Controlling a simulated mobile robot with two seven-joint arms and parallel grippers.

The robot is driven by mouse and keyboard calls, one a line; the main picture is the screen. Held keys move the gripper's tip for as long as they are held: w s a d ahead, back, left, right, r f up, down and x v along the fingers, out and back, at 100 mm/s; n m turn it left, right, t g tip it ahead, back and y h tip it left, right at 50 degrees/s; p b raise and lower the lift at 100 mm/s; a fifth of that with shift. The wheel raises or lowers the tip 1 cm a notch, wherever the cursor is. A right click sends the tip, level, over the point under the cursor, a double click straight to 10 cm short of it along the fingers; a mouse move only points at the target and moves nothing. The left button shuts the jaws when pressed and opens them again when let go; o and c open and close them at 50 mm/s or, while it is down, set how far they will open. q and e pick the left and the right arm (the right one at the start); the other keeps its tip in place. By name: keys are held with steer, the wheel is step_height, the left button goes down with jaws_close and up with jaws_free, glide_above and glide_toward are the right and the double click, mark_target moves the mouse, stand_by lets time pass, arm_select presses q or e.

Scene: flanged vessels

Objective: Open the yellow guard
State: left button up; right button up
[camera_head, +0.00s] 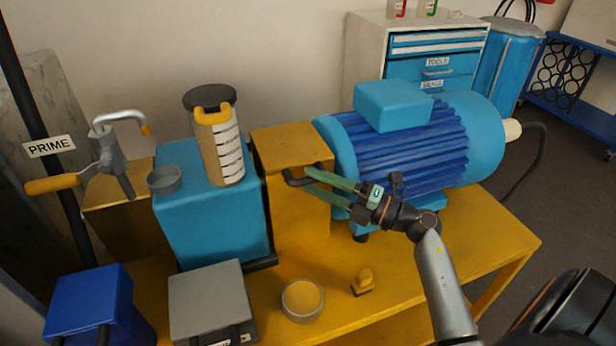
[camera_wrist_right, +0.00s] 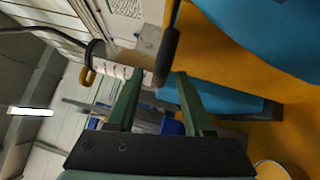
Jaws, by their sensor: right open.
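The yellow guard (camera_head: 297,205) is a box-shaped cover between the teal pump block and the blue motor. It looks closed. Its dark bar handle (camera_head: 292,181) sticks out near its top. The yellow guard also fills the upper middle of the right wrist view (camera_wrist_right: 205,55), with the handle (camera_wrist_right: 168,55) in front of it. My right gripper (camera_head: 310,181) has its green fingers open at the handle. In the wrist view the handle's near end lies between the fingertips (camera_wrist_right: 160,82). I cannot tell whether they touch it. My left gripper is not in view.
The blue motor (camera_head: 415,150) stands right of the guard. The teal block (camera_head: 208,215) with a clear cylinder (camera_head: 222,150) stands left. The yellow bench (camera_head: 490,235) is bare at right.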

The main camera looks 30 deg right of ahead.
steer(key=shift+x, duration=1.1)
jaws_close()
stand_by(0.7)
